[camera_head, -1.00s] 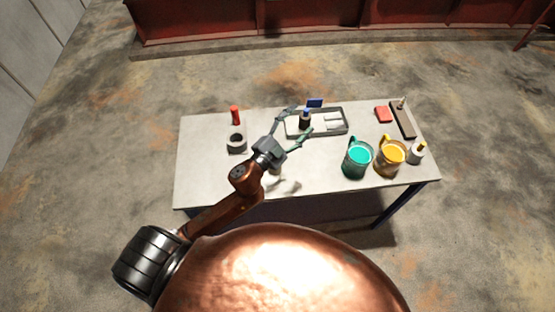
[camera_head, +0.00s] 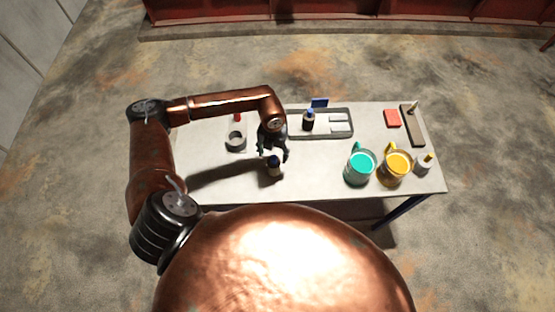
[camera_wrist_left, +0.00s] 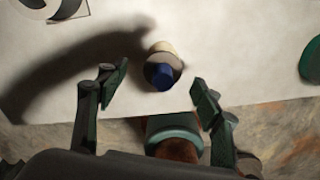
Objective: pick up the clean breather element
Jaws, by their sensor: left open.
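Two small breather-like elements with blue caps show, and I cannot tell from looks alone which is the clean one. One element (camera_head: 274,170) stands by itself near the table's front edge, with a cream base, a dark middle and a blue top. The other element (camera_head: 308,123) stands in the grey tray at the back. My left gripper (camera_head: 273,151) is open and empty, pointing down just above the near element. In the left wrist view that element (camera_wrist_left: 161,66) lies between and a little beyond the open fingertips (camera_wrist_left: 160,92). My right gripper is not in view.
The grey tray (camera_head: 351,124) holds pale pieces too. A dark ring (camera_head: 236,142) and a red item (camera_head: 237,117) are at the left.

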